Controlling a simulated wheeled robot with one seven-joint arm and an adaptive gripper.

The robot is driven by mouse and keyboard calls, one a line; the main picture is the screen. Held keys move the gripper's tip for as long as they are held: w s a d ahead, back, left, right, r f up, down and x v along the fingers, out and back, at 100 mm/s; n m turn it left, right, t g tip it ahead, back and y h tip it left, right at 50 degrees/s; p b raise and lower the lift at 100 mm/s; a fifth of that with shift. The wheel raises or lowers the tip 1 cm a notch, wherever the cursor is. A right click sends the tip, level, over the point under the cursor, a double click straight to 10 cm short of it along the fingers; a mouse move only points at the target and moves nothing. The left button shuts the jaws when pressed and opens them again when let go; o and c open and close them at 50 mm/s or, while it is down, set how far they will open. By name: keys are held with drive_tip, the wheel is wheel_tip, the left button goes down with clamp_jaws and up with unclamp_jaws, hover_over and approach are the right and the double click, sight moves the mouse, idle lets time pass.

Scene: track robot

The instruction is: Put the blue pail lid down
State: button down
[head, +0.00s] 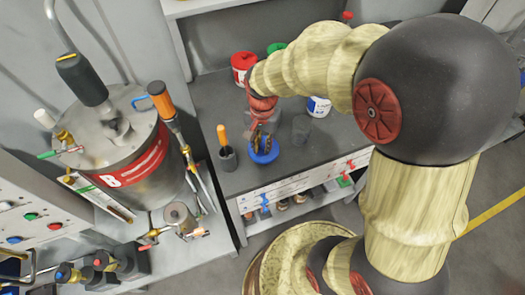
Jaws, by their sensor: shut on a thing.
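The blue pail lid (263,152) is a round blue disc over the dark workbench top. My gripper (262,143) points down and is shut on the lid from above. I cannot tell whether the lid touches the bench or is held a little above it. A white pail with a blue label (319,106) stands to the right and behind, partly hidden by my arm.
A dark holder with an orange-handled tool (226,154) stands close left. A red pail (242,66) and a green lid (277,48) are behind. A metal tank (120,140) stands at the left.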

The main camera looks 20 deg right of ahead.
sight(262, 149)
drive_tip(key=shift+f+b, duration=0.75)
drive_tip(key=shift+f, duration=0.85)
drive_tip(key=shift+f, duration=0.15)
drive_tip(key=c, duration=1.7)
unclamp_jaws()
drive_tip(key=shift+c, duration=0.2)
